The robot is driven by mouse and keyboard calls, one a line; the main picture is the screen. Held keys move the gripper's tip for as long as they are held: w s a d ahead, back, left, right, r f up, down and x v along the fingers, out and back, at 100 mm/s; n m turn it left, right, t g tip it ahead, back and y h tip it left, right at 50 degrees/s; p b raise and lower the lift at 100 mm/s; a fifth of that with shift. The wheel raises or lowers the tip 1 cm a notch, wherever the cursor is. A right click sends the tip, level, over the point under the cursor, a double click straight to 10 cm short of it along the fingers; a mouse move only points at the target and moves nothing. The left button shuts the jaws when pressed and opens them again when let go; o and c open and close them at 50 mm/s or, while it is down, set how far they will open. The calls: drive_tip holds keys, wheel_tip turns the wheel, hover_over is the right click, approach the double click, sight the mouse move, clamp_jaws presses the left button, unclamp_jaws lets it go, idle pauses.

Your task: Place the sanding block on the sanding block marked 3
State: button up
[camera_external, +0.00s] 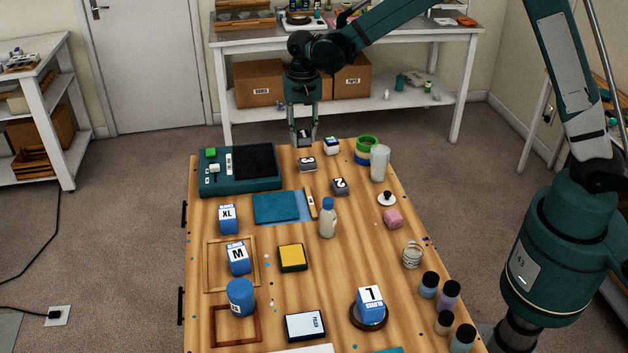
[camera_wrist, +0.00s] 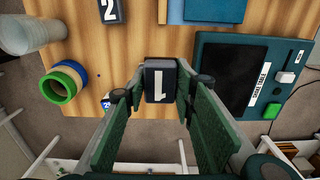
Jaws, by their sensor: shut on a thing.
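My gripper (camera_external: 303,138) is shut on a dark sanding block with a white top marked 1 (camera_wrist: 160,82). The block sits between the fingertips of my gripper (camera_wrist: 161,88) in the wrist view and is small and partly covered in the external view. The sanding block marked 3 (camera_external: 307,163) lies on the table just in front of and below my gripper. I cannot make it out in the wrist view. The sanding block marked 2 (camera_external: 340,187) lies to its right and nearer; it also shows at the top of the wrist view (camera_wrist: 110,11).
A dark green scale-like device (camera_external: 240,170) stands left of the marked blocks. A small white-and-blue item (camera_external: 332,146) is close right of my gripper. A blue mat (camera_external: 275,207) lies nearer.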

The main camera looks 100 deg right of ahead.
hover_over(308, 160)
drive_tip(key=shift+r, duration=0.1)
idle(0.4)
drive_tip(key=shift+f, duration=3.15)
drive_tip(key=shift+a+f, duration=0.1)
drive_tip(key=shift+f, duration=1.75)
drive_tip(key=shift+f, duration=0.2)
drive_tip(key=o, duration=0.9)
drive_tip(key=shift+r, duration=0.15)
